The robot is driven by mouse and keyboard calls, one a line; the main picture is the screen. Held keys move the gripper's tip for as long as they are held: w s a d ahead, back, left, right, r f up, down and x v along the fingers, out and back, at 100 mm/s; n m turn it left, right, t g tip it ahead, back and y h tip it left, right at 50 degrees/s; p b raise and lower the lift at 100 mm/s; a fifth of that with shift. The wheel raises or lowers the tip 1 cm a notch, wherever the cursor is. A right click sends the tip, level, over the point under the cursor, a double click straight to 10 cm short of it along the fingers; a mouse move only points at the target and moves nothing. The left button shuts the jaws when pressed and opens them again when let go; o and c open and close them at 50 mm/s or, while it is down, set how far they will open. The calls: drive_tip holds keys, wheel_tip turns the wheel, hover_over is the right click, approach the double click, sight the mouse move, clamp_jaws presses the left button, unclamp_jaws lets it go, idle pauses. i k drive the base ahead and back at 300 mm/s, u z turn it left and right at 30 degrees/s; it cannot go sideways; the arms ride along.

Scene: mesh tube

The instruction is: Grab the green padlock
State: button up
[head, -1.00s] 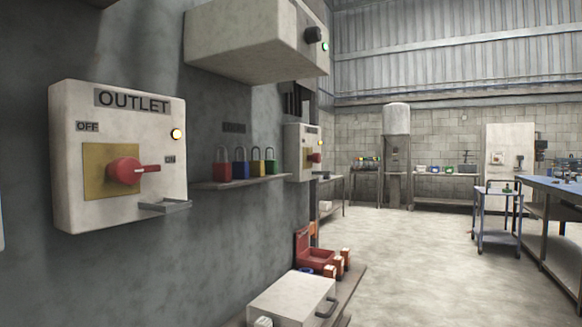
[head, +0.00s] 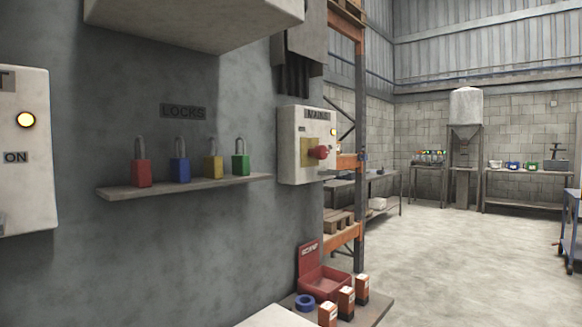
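The green padlock (head: 240,163) stands upright on a narrow wall shelf (head: 200,186) under the LOCKS sign, in the head view. It is the rightmost in a row, with its grey shackle up. To its left stand a yellow padlock (head: 214,167), a blue padlock (head: 180,171) and a red padlock (head: 141,173). The padlocks stand apart from one another. My gripper is not in view.
A switch box with a red knob (head: 307,150) is on the wall right of the shelf. A large box (head: 190,20) juts out above. Below are an open red box (head: 322,281), a blue ring (head: 305,302) and small cartons (head: 346,301). Open floor (head: 450,260) lies right.

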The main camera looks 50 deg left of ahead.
sight(241, 164)
drive_tip(key=i, duration=1.55)
drive_tip(key=u, duration=2.85)
